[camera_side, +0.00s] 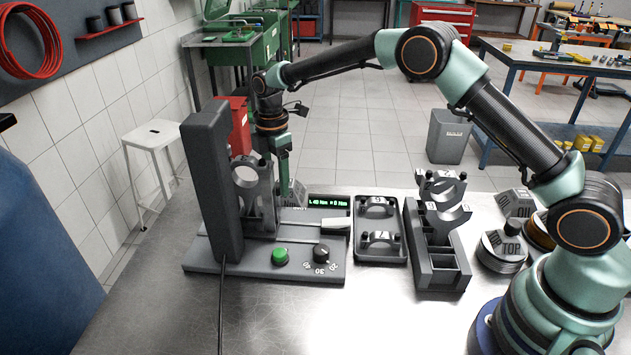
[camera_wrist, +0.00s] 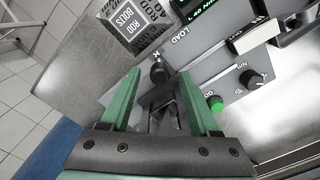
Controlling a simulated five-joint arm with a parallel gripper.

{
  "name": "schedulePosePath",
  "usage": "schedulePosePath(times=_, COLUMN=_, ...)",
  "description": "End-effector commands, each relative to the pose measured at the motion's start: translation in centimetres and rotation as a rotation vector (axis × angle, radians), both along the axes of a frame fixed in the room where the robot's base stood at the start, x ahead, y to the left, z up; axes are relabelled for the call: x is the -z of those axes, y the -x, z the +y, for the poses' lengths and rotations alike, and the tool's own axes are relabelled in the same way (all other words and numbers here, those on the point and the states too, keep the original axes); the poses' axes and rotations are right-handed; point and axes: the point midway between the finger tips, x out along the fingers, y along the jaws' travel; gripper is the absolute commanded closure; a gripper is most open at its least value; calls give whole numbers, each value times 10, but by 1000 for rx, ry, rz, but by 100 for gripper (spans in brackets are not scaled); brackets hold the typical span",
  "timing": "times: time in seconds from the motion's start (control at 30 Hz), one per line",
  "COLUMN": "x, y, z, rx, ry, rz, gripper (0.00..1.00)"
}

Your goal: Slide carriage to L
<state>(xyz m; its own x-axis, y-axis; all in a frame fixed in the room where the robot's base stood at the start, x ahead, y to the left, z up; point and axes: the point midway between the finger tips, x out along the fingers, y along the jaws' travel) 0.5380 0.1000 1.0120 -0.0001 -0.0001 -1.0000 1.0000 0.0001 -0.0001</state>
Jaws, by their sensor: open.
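The bench fixture (camera_side: 308,265) stands on the metal table, with a tall dark upright block (camera_side: 207,180) and a grey metal rod piece (camera_side: 262,195) beside it. Which part is the carriage is not clear. My gripper (camera_side: 284,190) points down behind the rod piece, and its fingertips are partly hidden in the side view. In the wrist view my gripper (camera_wrist: 158,78) is open. Its green fingers stand apart on either side of a dark round-topped knob (camera_wrist: 158,70) and a dark part below it. Contact with either finger cannot be made out.
The fixture has a green button (camera_side: 280,256), a dark dial (camera_side: 321,252), a white handle (camera_side: 336,224) and a lit display (camera_side: 328,203). The front of the table is clear.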

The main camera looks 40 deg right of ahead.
Motion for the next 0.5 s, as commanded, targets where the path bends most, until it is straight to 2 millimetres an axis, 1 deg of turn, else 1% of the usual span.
schedulePosePath(times=0.03, x=4, y=1, z=0, rx=0, ry=0, rz=2, gripper=38)
schedulePosePath(times=0.13, x=8, y=0, z=0, rx=0, ry=0, rz=0, gripper=38)
schedulePosePath(times=0.4, x=9, y=0, z=0, rx=0, ry=0, rz=0, gripper=38)
schedulePosePath(times=0.43, x=9, y=0, z=0, rx=0, ry=0, rz=0, gripper=46)
schedulePosePath(times=0.47, x=9, y=0, z=0, rx=0, ry=0, rz=0, gripper=57)
schedulePosePath(times=0.5, x=9, y=0, z=0, rx=0, ry=0, rz=0, gripper=72)
